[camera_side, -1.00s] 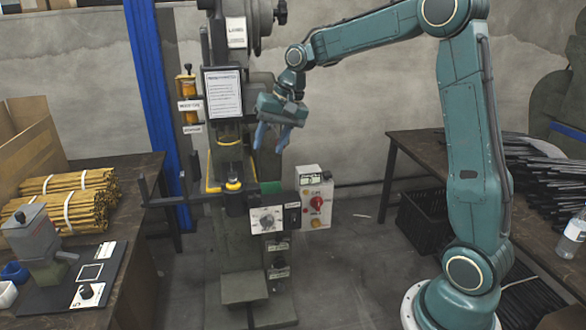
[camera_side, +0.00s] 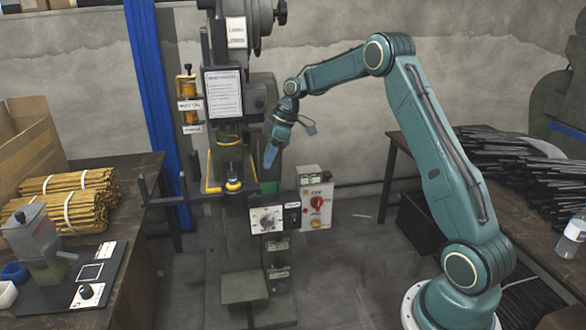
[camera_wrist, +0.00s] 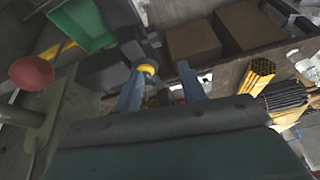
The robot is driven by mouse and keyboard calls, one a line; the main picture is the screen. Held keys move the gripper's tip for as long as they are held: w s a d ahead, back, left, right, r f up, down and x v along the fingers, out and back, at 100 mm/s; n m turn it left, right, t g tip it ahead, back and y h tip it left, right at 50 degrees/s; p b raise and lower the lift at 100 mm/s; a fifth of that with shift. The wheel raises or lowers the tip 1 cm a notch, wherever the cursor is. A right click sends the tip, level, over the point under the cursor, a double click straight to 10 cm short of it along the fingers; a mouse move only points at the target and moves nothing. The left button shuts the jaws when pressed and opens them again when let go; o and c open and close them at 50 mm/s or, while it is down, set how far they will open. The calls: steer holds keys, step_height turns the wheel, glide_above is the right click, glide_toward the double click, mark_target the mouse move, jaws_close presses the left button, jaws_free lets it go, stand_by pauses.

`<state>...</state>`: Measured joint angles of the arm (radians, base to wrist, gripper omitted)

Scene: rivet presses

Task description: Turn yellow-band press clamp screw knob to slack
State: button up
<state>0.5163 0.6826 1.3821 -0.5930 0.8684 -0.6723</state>
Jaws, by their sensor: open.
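The large grey-green press (camera_side: 239,245) stands in the middle of the side view, with a yellow band (camera_side: 234,185) around its low round post. A round dial knob (camera_side: 267,220) sits on a white plate on its front, and a red knob (camera_side: 316,202) sits on the box at its right. I cannot tell which knob is the clamp screw's. My gripper (camera_side: 270,157) is open, pointing down, above and right of the yellow band and apart from the knobs. In the wrist view its fingers (camera_wrist: 160,78) are spread, with a yellow ring (camera_wrist: 148,69) showing beyond them.
A red round knob (camera_wrist: 32,73) and a green bin (camera_wrist: 85,25) show at the wrist view's left. A small bench press (camera_side: 33,237) and bundled yellow rods (camera_side: 75,200) are on the left table. Black rods (camera_side: 510,165) lie on the right table.

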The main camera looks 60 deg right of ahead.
mark_target(255, 195)
steer(key=shift+w+d+f+n, duration=0.25)
steer(key=shift+d+f+n, duration=0.3)
steer(key=shift+n, duration=0.25)
steer(key=shift+a+f, duration=0.1)
steer(key=shift+a, duration=0.05)
steer(key=x, duration=1.3)
steer(key=shift+w+a+f, duration=0.1)
steer(key=shift+a+f, duration=0.1)
steer(key=shift+f, duration=0.05)
steer(key=shift+c, duration=0.2)
jaws_close()
